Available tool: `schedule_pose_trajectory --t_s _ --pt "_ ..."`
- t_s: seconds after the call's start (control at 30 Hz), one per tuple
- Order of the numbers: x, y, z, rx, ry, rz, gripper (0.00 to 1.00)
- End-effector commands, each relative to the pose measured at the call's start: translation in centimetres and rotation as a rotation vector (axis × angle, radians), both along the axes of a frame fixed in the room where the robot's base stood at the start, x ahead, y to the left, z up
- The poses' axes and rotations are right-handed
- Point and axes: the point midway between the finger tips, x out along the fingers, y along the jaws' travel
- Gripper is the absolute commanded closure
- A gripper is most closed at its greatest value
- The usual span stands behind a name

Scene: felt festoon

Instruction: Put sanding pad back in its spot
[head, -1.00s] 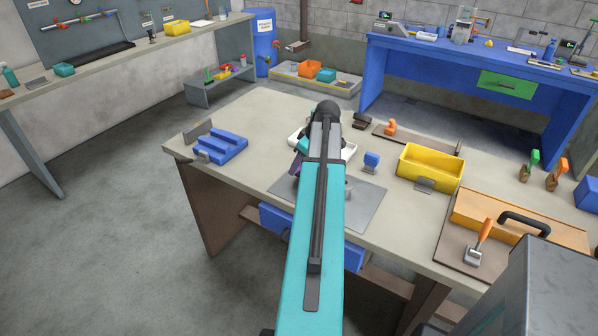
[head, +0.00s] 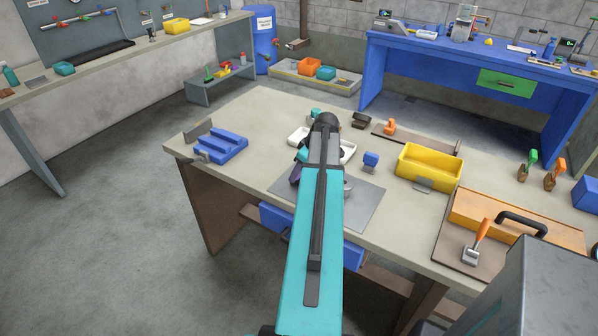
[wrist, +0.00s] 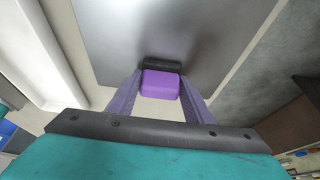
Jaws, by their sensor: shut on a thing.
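The sanding pad (wrist: 161,85), a purple block with a dark strip along its far side, sits between the purple fingers of my gripper (wrist: 161,82) in the wrist view. The gripper is shut on it. A grey metal sheet (wrist: 160,30) lies beyond the pad in that view; I cannot tell whether they touch. In the head view my arm hides the pad and most of the gripper, above the left part of the metal sheet (head: 365,207). I cannot make out a marked spot for the pad.
A white tray (head: 298,136) lies behind the gripper, partly covered by my arm. A blue holder (head: 220,148) stands to the left. A small blue block (head: 371,159) and a yellow bin (head: 428,167) stand to the right. The table's left front is clear.

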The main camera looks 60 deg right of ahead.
Motion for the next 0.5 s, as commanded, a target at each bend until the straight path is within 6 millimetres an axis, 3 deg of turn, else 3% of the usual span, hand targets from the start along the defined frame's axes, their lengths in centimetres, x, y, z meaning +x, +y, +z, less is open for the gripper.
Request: schedule_pose_trajectory --t_s 0.07,0.1,0.2,0.5 --pt "0.0 0.0 -0.27 0.0 0.0 0.0 0.72" --pt "0.0 0.01 -0.29 0.0 0.0 0.0 0.52" --pt "0.01 0.01 -0.22 0.0 0.0 0.0 0.35" --pt "0.01 0.02 -0.19 0.0 0.0 0.0 0.35"
